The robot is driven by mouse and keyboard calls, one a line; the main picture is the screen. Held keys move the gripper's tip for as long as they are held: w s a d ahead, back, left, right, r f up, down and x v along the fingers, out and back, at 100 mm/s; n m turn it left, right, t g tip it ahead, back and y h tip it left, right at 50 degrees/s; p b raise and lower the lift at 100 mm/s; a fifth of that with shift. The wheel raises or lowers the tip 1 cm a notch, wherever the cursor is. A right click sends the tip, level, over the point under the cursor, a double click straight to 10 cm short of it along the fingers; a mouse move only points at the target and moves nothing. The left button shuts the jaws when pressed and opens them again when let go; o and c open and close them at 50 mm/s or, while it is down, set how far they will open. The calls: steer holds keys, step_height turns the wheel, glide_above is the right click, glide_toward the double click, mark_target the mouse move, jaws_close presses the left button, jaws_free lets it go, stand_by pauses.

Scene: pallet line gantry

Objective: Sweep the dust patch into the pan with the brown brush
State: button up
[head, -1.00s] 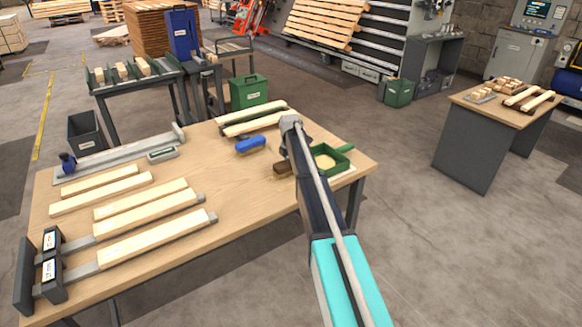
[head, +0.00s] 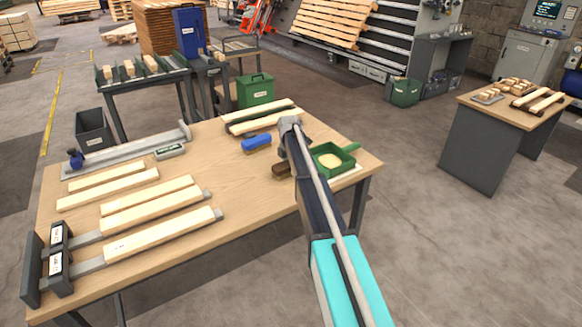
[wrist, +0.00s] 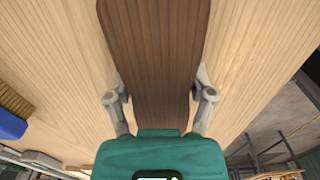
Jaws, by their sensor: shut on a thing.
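My gripper (wrist: 160,100) is shut on the brown brush (wrist: 155,60), with one finger on each side of its wooden back. In the head view the brush (head: 280,171) is low at the table, just left of the green pan (head: 351,158); whether its bristles touch the table cannot be told. My arm hides most of the gripper there. The pan lies near the table's right edge, its handle pointing right and away. A pale tan patch (head: 330,161) shows inside the pan; I cannot tell if it is dust. No separate dust patch is visible; my arm may cover some of the table.
A blue brush (head: 257,144) lies left of my arm on the wooden table (head: 215,168); its blue body (wrist: 10,124) also shows in the wrist view. Wooden slats (head: 135,190) fill the table's left part. More slats (head: 258,120) lie behind the blue brush.

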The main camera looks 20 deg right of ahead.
mark_target(273, 169)
steer(key=shift+a, duration=0.2)
steer(key=shift+s+a, duration=0.25)
steer(key=shift+a, duration=0.5)
steer(key=shift+s+a, duration=0.25)
steer(key=shift+a, duration=0.5)
steer(key=shift+s+a+f, duration=0.1)
steer(key=shift+s+a, duration=0.2)
steer(key=shift+a, duration=0.5)
steer(key=shift+s+a, duration=0.25)
steer(key=shift+a, duration=0.55)
steer(key=shift+s+a, duration=0.25)
steer(key=shift+a, duration=0.55)
steer(key=shift+s+a, duration=0.25)
steer(key=shift+a, duration=0.55)
steer(key=shift+r, duration=0.2)
step_height(273, 169, up, 6)
steer(key=p, duration=0.6)
steer(key=shift+f, duration=0.1)
